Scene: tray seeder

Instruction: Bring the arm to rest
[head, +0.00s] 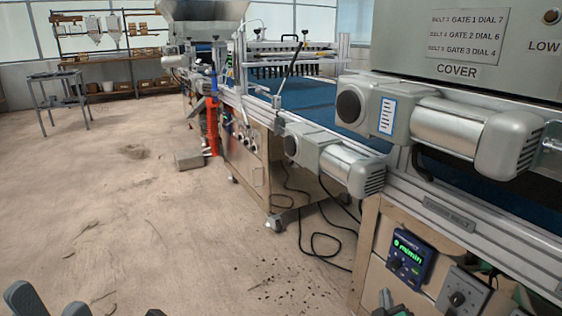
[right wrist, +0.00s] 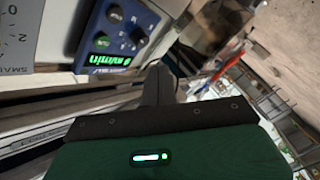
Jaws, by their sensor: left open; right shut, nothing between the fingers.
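My left gripper (head: 50,304) shows at the bottom left edge of the head view. Its dark fingers are apart, with only floor around them. My right gripper (right wrist: 158,85) shows in the right wrist view with its fingers shut together and nothing held. In the head view a grey tip of it (head: 386,299) shows at the bottom, just below the blue speed control box (head: 409,256). That box has a lit green display and also shows in the right wrist view (right wrist: 120,35), beside the fingers. I cannot tell the gap between fingers and box. Most of both arms is hidden.
The conveyor machine (head: 475,225) with its grey motors (head: 460,128) stands close on the right. A dial panel (head: 462,297) is beside the control box. A black cable (head: 322,240) lies on the floor. The floor (head: 130,220) at left is largely open.

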